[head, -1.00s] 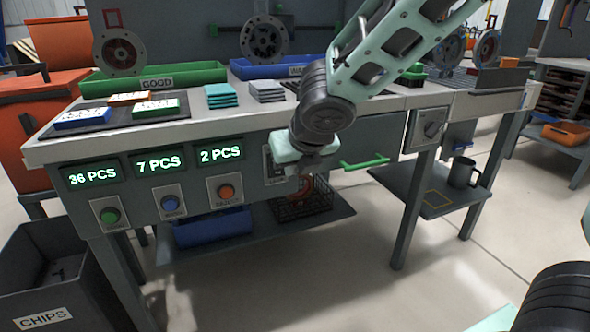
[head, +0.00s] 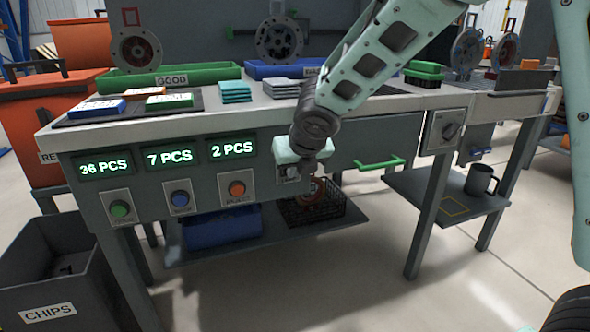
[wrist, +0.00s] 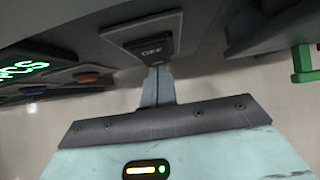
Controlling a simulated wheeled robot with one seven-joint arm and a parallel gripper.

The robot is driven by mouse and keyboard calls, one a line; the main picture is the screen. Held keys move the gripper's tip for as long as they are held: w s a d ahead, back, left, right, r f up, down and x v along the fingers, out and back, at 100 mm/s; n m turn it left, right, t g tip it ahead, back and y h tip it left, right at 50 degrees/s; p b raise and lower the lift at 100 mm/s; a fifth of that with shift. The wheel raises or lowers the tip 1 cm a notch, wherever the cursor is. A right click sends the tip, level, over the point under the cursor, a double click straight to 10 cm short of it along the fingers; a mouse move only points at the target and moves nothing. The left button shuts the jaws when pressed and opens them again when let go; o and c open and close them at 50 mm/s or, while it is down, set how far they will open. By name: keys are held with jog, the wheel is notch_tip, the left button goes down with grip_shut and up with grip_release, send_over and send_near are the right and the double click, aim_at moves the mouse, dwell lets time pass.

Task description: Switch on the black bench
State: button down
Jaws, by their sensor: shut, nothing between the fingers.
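The dark bench (head: 352,145) with a pale top stands in front of me in the head view. In the wrist view, a dark rocker switch (wrist: 152,48) marked OFF sits on a grey plate on the bench front. My gripper (wrist: 158,70) is shut and empty. Its fingertips are just below the switch in the wrist view, very close to it; I cannot tell whether they touch. In the head view my gripper covers most of the switch plate (head: 287,174).
Three lit displays (head: 170,157) sit above green, blue and orange buttons (head: 181,198) left of my gripper. A green drawer handle (head: 380,163) sticks out to the right, with a rotary knob (head: 449,131) beyond. A chips bin (head: 48,311) stands at the left.

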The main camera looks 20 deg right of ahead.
jog(key=b, duration=0.1)
jog(key=f+b, duration=0.1)
jog(key=b, duration=0.1)
jog(key=shift+w+t, duration=0.2)
jog(key=shift+t, duration=0.1)
jog(key=shift+r, duration=0.45)
jog(key=shift+p, duration=0.35)
